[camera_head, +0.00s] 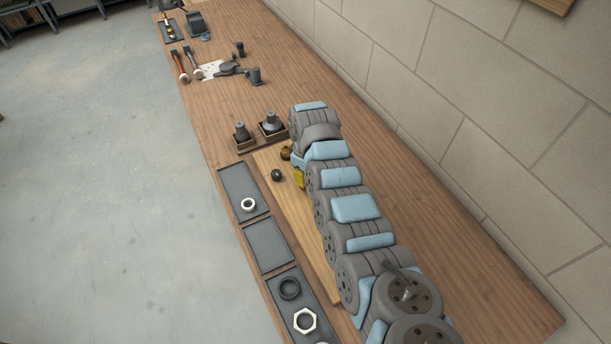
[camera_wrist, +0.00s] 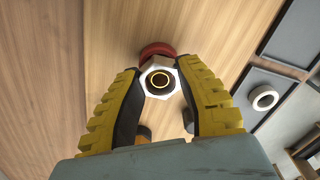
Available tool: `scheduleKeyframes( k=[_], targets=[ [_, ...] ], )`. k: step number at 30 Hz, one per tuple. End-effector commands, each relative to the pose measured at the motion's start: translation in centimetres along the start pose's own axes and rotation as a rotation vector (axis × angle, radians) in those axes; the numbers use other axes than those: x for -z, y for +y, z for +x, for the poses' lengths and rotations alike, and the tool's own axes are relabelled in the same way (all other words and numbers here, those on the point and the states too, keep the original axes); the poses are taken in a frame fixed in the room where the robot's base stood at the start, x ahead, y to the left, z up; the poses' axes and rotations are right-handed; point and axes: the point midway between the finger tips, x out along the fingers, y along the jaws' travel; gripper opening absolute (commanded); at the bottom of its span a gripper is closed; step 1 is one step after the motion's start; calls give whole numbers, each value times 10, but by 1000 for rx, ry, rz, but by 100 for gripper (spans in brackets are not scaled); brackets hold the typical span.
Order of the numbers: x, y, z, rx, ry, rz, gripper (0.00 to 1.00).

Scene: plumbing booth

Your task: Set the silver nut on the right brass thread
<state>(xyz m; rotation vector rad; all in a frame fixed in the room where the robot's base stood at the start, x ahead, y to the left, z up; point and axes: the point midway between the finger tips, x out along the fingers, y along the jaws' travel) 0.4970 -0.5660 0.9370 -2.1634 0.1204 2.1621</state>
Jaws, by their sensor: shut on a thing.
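In the wrist view my gripper (camera_wrist: 160,76) has its two yellow fingers shut on the silver hex nut (camera_wrist: 152,68), one fingertip on each side. A brass-coloured ring (camera_wrist: 160,81) shows inside the nut's hole, in line with it. I cannot tell whether the nut is around this brass end or above it. A red round part (camera_wrist: 156,48) shows just behind the nut. In the head view my arm hides most of the gripper; a yellow finger (camera_head: 299,178) shows beside a brass-coloured part (camera_head: 286,153). The held nut is hidden there.
A grey tray (camera_head: 232,178) holds a white ring (camera_head: 249,204). The middle tray (camera_head: 266,246) is empty. The near tray holds a dark ring (camera_head: 289,289) and a pale hex nut (camera_head: 304,320). A dark knob (camera_head: 277,175) stands on the board close to my gripper.

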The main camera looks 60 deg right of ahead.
Motion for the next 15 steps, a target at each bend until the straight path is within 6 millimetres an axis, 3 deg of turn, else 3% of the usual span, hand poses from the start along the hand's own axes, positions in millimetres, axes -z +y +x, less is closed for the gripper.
scheduleKeyframes(
  k=[8,15],
  targets=[
    [1,-1,0,1,1,60,0],
    [2,-1,2,-2,2,290,0]
  ],
)
